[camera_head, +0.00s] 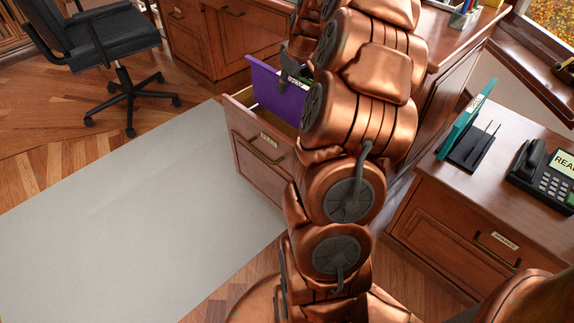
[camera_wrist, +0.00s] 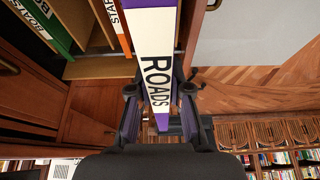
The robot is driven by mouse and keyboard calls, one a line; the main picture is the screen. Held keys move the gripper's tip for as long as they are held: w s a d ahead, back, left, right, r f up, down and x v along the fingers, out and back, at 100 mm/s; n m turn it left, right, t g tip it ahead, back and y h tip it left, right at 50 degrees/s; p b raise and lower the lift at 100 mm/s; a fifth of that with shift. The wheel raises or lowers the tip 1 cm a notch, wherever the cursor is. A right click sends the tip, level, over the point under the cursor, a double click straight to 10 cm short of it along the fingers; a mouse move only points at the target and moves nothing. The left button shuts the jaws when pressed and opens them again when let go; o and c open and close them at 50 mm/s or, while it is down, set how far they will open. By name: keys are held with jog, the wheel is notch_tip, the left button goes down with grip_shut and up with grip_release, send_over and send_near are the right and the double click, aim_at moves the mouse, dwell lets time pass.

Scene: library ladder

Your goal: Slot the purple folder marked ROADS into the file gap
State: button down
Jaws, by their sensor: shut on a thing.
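The purple folder (camera_head: 277,92) is upright at the open drawer (camera_head: 262,150) in the head view. In the wrist view the purple folder (camera_wrist: 154,65) shows its white spine label reading ROADS. My gripper (camera_wrist: 159,95) is shut on it, one finger on each side of the spine. In the head view my gripper (camera_head: 291,72) is at the folder's upper edge, partly hidden by my arm. An orange-edged file (camera_wrist: 119,27) and a green file (camera_wrist: 45,18) stand to the left of the folder in the wrist view.
A right-hand cabinet (camera_head: 470,190) carries a teal folder in a black stand (camera_head: 466,125) and a phone (camera_head: 545,170). An office chair (camera_head: 105,50) stands at the upper left. The pale rug (camera_head: 120,220) left of the drawer is clear.

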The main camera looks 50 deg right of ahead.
jog(key=shift+s+d+f, duration=0.15)
jog(key=shift+d+f, duration=0.05)
jog(key=shift+f, duration=0.4)
notch_tip(320, 180, down, 17)
jog(key=b, duration=0.4)
jog(key=shift+b, duration=0.3)
jog(key=shift+f, duration=0.25)
jog(key=c, duration=1.1)
grip_release()
jog(key=shift+r, duration=0.1)
